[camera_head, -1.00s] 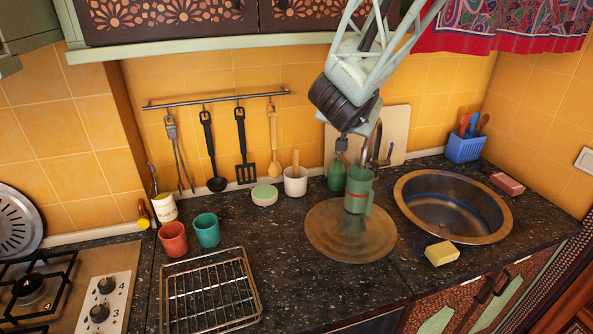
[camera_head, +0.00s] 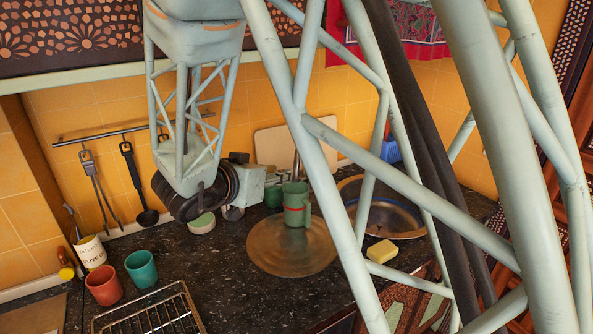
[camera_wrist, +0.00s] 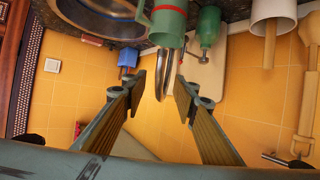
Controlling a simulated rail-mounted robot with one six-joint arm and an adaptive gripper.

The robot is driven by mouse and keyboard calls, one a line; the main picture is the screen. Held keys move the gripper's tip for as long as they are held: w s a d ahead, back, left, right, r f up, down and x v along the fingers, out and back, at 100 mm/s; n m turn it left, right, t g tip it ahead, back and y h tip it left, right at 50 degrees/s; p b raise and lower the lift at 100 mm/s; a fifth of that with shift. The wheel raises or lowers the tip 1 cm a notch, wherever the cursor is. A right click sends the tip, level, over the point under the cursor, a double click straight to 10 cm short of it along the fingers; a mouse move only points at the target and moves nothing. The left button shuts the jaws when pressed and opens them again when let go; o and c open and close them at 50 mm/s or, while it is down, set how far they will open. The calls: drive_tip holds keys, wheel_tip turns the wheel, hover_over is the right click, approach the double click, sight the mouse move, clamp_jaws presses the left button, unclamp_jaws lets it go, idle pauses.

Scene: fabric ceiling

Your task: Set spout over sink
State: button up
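The metal spout (camera_wrist: 162,65) shows in the wrist view, which looks at the scene upside down, in line with the gap between my fingers. Whether they touch it I cannot tell. In the head view only a small part of the spout (camera_head: 297,166) shows behind the green mug. The round metal sink (camera_head: 400,216) lies to its right, partly hidden by my arm; its bowl (camera_wrist: 90,18) is at the top left of the wrist view. My gripper (camera_wrist: 160,86) is open, with nothing held. In the head view my arm hides its fingertips.
The green mug (camera_head: 296,205) stands on a round brown board (camera_head: 290,250) in front of the spout. A green bottle (camera_wrist: 208,28) and a pale cutting board (camera_wrist: 206,75) are close by. Yellow soap (camera_head: 381,251) lies by the sink. Red (camera_head: 103,286) and teal (camera_head: 141,269) cups stand left.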

sight(295, 169)
drive_tip(key=shift+w, duration=0.1)
drive_tip(key=shift+b+x, duration=1.45)
drive_tip(key=shift+x, duration=5.35)
clamp_jaws()
